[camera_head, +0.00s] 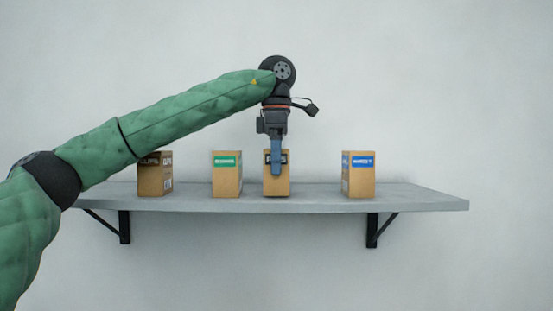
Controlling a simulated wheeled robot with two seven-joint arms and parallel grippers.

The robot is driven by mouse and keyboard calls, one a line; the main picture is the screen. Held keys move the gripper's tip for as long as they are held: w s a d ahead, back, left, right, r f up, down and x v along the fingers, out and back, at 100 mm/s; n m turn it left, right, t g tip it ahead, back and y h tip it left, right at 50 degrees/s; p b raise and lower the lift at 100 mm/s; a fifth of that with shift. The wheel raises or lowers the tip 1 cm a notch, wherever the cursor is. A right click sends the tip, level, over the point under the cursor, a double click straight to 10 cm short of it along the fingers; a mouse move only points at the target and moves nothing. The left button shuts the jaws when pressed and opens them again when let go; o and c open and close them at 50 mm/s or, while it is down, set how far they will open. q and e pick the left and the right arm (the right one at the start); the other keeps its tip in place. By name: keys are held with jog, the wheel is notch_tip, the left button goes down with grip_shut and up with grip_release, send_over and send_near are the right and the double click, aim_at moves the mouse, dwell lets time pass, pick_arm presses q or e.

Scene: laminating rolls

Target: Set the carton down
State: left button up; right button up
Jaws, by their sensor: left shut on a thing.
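My left gripper (276,165) points straight down in the head view, in front of a brown carton (283,187) with a dark label. It is shut on that carton, and its blue fingers cover part of the carton's front and label. My right gripper is out of view.
A carton with a green label (226,175) stands just to the left. A black-label carton (154,180) stands further left, partly behind my arm. A blue-label carton (360,175) stands to the right, with a gap between. The shelf's right end is bare.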

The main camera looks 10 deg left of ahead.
pick_arm(q)
jog(key=shift+s+f, duration=0.1)
jog(key=shift+f, duration=0.05)
jog(key=shift+s+d, duration=0.15)
jog(key=shift+s, duration=0.05)
jog(key=shift+w+f, duration=0.1)
jog(key=o, duration=1.2)
jog(key=shift+w, duration=0.1)
